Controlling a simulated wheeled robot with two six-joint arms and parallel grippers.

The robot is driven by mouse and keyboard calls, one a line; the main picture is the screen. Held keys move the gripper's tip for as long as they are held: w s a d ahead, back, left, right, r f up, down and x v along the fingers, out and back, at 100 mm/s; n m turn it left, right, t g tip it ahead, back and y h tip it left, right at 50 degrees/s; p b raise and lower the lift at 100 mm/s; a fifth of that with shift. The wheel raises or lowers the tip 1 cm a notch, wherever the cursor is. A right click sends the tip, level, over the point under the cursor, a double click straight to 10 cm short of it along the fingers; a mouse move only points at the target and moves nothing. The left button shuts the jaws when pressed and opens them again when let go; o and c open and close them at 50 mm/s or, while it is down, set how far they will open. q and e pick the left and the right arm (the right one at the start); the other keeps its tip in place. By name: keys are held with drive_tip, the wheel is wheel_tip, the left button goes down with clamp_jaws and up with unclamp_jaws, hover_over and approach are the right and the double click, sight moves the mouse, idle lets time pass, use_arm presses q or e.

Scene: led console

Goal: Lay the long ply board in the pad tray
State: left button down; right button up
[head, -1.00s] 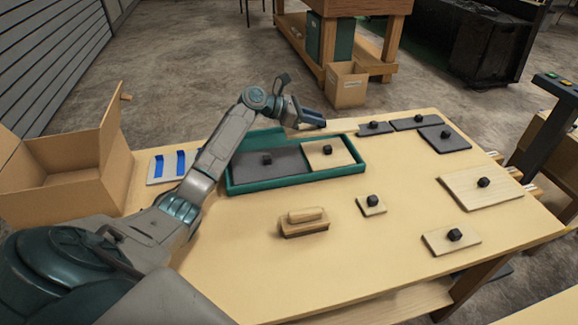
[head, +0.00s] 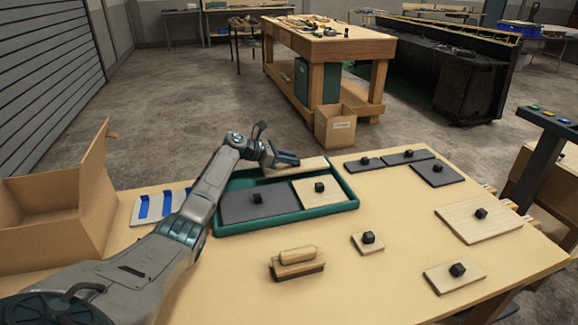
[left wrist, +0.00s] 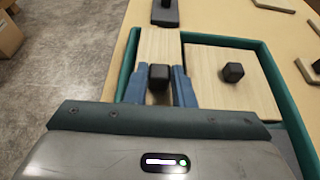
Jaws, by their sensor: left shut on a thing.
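The long ply board (head: 310,166) is pale wood with a black knob. My left gripper (head: 287,160) is shut on it; in the left wrist view the knob (left wrist: 158,76) sits between the blue fingers. The board (left wrist: 160,47) lines up with the narrow strip along the far side of the green pad tray (head: 290,219), between the tray wall and a square ply board (head: 318,193). I cannot tell whether it rests on the tray floor or hangs just above. A dark grey board (head: 256,205) lies in the tray's left part. My right gripper is not in view.
An open cardboard box (head: 45,235) and a blue-striped white pad (head: 160,206) are at the left. A wooden block brush (head: 297,263) and a small ply board (head: 367,242) lie in front. Dark boards (head: 437,173) and ply boards (head: 482,225) are at the right.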

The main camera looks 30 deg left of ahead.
use_arm(q)
drive_tip(key=shift+f, duration=1.3)
drive_tip(key=shift+f, duration=0.1)
drive_tip(key=c, duration=1.2)
unclamp_jaws()
drive_tip(key=shift+c, duration=0.2)
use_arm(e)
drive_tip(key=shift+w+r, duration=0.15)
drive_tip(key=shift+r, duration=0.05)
use_arm(q)
drive_tip(key=shift+r, duration=0.2)
drive_tip(key=v, duration=0.6)
drive_tip(key=shift+s+a, duration=0.15)
drive_tip(key=shift+a, duration=0.05)
drive_tip(key=v, duration=0.5)
drive_tip(key=shift+b, duration=0.3)
drive_tip(key=shift+s+a+r, duration=0.1)
drive_tip(key=shift+s+r, duration=0.1)
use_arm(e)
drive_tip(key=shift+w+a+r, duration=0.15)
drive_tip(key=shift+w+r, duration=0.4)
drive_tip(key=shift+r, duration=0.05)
